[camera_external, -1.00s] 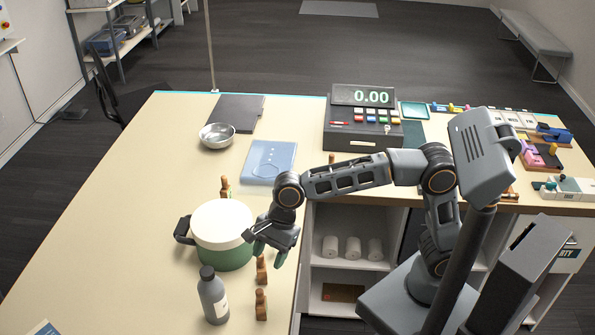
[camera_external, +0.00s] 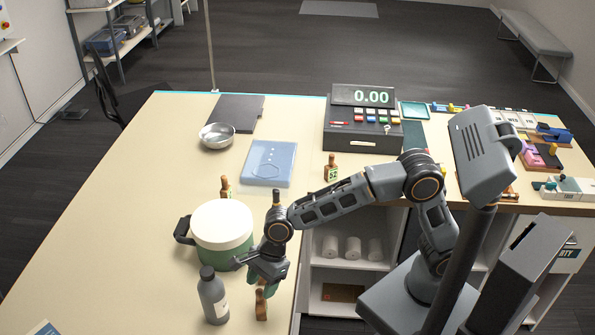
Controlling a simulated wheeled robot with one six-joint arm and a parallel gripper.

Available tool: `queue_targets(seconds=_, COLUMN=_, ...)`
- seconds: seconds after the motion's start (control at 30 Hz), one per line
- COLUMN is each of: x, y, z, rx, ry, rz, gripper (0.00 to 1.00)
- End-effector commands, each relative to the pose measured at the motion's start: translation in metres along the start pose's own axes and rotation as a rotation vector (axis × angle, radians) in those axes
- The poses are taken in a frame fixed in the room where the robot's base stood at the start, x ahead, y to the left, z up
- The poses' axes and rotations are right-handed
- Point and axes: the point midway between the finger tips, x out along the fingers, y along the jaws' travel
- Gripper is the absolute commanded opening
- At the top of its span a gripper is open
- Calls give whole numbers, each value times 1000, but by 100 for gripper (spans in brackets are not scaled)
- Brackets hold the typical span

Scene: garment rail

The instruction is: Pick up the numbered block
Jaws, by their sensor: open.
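Several small wooden blocks with narrow dark tops stand on the cream counter. One block with a green-and-white numbered label (camera_external: 331,170) stands near the right edge, below the cash register; its number is too small to read surely. Another block (camera_external: 225,187) stands behind the green pot, and one more (camera_external: 261,304) stands near the front, right of the grey bottle. My gripper (camera_external: 264,281) is open and points down, just above and behind this front block. It covers the spot where another block showed. I cannot tell whether the fingers touch any block.
The white-lidded green pot (camera_external: 223,226) is close left of my gripper, and the grey bottle (camera_external: 213,298) is in front of it. A blue folder (camera_external: 269,163), a metal bowl (camera_external: 217,135) and the cash register (camera_external: 362,125) sit farther back. The left counter is clear.

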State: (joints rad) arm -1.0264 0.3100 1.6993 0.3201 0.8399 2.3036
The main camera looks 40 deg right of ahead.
Motion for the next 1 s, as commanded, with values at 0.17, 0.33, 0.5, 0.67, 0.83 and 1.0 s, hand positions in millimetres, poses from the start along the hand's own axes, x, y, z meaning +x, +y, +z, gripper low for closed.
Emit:
queue_targets(seconds=0.17, x=25, y=2, z=-1, rx=0, ry=4, rz=4, gripper=53)
queue_targets(seconds=0.33, x=42, y=2, z=-1, rx=-2, ry=3, rz=2, gripper=53)
queue_targets(seconds=0.5, x=47, y=2, z=-1, rx=-1, ry=2, rz=1, gripper=53)
queue_targets(seconds=0.67, x=47, y=2, z=-1, rx=-1, ry=2, rz=1, gripper=52)
queue_targets(seconds=0.83, x=46, y=2, z=-1, rx=-1, ry=2, rz=1, gripper=35)
queue_targets(seconds=1.0, x=47, y=2, z=-2, rx=-1, ry=3, rz=1, gripper=19)
